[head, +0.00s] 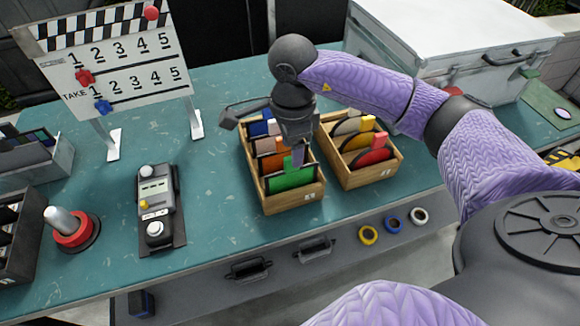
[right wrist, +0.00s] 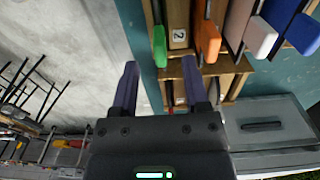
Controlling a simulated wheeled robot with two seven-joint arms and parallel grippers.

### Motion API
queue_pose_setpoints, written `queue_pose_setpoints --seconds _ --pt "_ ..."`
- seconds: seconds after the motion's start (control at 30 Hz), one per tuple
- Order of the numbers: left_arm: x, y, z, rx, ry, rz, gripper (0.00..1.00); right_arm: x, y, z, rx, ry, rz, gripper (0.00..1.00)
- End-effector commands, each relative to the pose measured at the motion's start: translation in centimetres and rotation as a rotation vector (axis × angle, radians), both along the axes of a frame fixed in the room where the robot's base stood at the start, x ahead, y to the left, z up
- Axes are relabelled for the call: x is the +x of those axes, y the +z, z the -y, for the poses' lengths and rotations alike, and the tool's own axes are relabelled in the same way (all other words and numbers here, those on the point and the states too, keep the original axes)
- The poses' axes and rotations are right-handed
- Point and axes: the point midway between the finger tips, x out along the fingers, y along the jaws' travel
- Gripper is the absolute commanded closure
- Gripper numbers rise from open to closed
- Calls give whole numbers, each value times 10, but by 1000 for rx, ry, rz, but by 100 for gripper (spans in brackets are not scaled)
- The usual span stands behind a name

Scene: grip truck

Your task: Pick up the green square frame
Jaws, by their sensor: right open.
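The green square frame (head: 290,178) stands in the front slot of the left wooden box (head: 293,203). Its green edge (right wrist: 159,46) shows in the right wrist view, ahead of the gap between my fingers. My right gripper (head: 298,157) is over this box, just above the green frame. In the right wrist view my right gripper (right wrist: 160,78) has its two dark fingers apart with nothing between them. I cannot tell from these views whether a finger touches the frame. My left gripper is not in view.
Orange (head: 273,160), pink and blue frames stand behind the green one. A second wooden box (head: 372,178) with round-edged pieces is close on the right. A control box (head: 157,205), red-based knob (head: 72,230) and scoreboard-like slate (head: 112,60) stand left. Teal tabletop (head: 215,215) is clear between.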

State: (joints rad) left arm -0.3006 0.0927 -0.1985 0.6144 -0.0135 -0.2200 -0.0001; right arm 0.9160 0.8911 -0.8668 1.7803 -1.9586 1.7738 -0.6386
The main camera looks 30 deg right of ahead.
Motion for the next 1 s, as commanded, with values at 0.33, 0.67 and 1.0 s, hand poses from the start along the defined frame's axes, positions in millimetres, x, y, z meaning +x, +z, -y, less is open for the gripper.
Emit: queue_pose_setpoints --seconds 0.33,0.67,1.0 --pt "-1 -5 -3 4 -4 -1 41 0 -40 0 2 -1 -1 41" --pt "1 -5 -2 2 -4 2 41 0 -39 0 3 -2 -1 90" --pt "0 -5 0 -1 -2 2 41 0 -39 0 3 -2 -1 100"
